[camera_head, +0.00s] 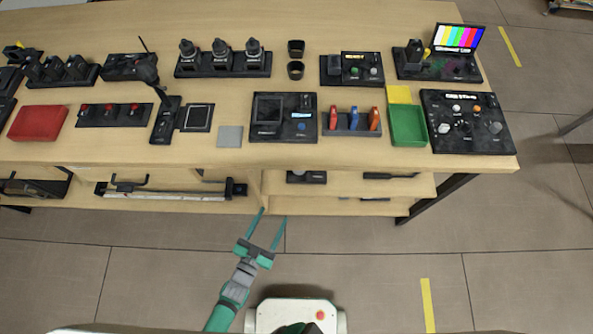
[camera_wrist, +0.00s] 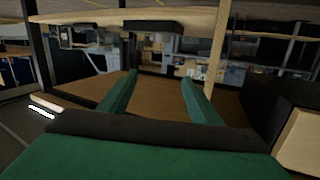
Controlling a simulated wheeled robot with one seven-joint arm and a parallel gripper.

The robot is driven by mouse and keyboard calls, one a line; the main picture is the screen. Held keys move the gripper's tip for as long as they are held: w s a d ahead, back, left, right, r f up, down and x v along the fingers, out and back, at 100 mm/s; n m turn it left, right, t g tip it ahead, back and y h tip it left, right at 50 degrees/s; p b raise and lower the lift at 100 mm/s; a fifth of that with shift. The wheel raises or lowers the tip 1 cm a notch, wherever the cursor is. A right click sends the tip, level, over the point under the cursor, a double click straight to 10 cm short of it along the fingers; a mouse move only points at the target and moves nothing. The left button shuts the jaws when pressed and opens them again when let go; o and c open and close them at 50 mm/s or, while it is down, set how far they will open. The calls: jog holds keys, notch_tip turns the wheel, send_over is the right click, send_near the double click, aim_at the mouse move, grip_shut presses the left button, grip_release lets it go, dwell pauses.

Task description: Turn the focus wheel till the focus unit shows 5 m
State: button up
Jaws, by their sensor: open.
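My gripper (camera_head: 273,215) is open and empty. It is in front of the desk, by the lower shelf edge in the head view. In the wrist view its two green fingers (camera_wrist: 158,80) stand apart with nothing between them. I cannot tell for sure which device is the focus unit. A black panel with several knobs and a small lit display (camera_head: 463,120) lies at the desk's right front. Smaller black units with lit displays are at the back (camera_head: 351,68) and the front middle (camera_head: 283,118). Their readings are too small to read.
The wooden desk (camera_head: 225,160) has a shelf below with a long bar (camera_head: 170,191) and small black units. A green tray (camera_head: 408,126), a red tray (camera_head: 38,123), a colour-bar monitor (camera_head: 458,38) and several joysticks stand on top. The floor in front is clear.

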jog(key=h, duration=0.2)
send_near(296, 172)
jog(key=shift+t, duration=0.3)
jog(key=shift+x, duration=5.2)
jog(key=shift+d+f, duration=0.1)
jog(key=shift+f, duration=0.1)
jog(key=c, duration=1.1)
jog(key=shift+o, duration=0.2)
jog(key=shift+m+h, duration=0.4)
jog(key=o, duration=1.1)
jog(key=shift+c, duration=0.2)
